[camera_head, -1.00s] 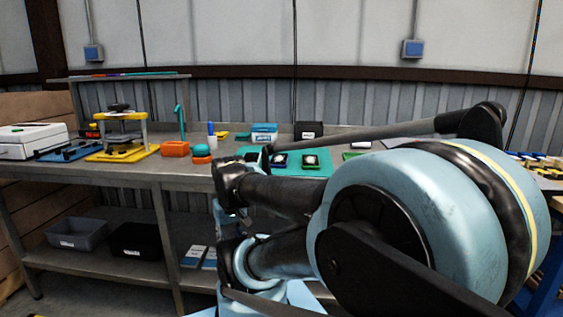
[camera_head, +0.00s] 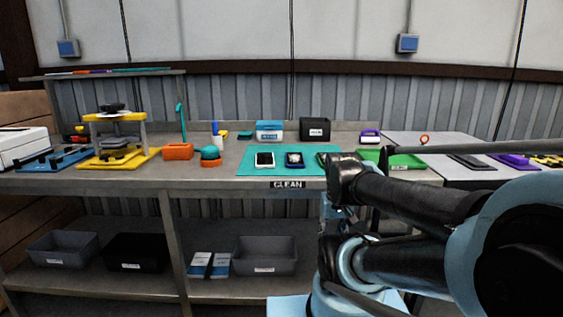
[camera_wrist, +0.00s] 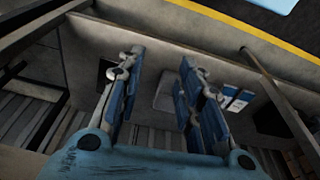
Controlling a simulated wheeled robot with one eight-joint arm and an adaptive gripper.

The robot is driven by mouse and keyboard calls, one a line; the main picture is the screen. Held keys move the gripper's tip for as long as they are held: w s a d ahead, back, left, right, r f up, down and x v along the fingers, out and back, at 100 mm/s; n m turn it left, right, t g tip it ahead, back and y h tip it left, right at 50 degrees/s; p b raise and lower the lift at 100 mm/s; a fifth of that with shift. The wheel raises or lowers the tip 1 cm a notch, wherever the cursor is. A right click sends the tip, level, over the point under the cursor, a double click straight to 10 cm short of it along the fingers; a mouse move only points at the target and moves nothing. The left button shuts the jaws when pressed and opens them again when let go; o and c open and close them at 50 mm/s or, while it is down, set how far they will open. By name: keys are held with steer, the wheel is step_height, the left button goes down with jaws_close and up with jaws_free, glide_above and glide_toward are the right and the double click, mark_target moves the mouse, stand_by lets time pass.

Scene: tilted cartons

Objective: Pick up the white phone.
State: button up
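A white phone (camera_head: 264,160) lies on the green mat (camera_head: 249,169) on the workbench in the head view. In the head view the gripper cannot be made out; my arm fills the lower right.
Behind the mat stand a blue-and-white box (camera_head: 270,131) and a black bin (camera_head: 316,129). An orange block (camera_head: 178,152) and a yellow stand (camera_head: 115,130) are to the left. Grey bins (camera_head: 265,256) sit on the lower shelf. The bench's front edge carries a CLEAN label (camera_head: 288,184).

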steer(key=shift+d, duration=0.3)
steer(key=o, duration=0.4)
steer(key=shift+r, duration=0.1)
steer(key=o, duration=0.8)
step_height(320, 180, up, 2)
steer(key=shift+a+r, duration=0.1)
steer(key=shift+r, duration=0.15)
steer(key=shift+g, duration=0.5)
steer(key=w+a+r, duration=0.1)
steer(key=w+r, duration=0.3)
steer(key=r, duration=0.1)
steer(key=w+a+r, duration=0.2)
steer(key=w+r, duration=0.3)
steer(key=r, duration=0.1)
steer(key=w+a+r, duration=0.2)
steer(key=w+r, duration=0.3)
steer(key=r, duration=0.1)
steer(key=shift+w+a, duration=0.2)
steer(key=w+a+r, duration=0.6)
steer(key=w+r, duration=0.2)
steer(key=w, duration=0.1)
step_height(320, 180, up, 5)
steer(key=g, duration=0.1)
glide_above(265, 157)
step_height(265, 157, down, 17)
steer(key=shift+f, duration=0.1)
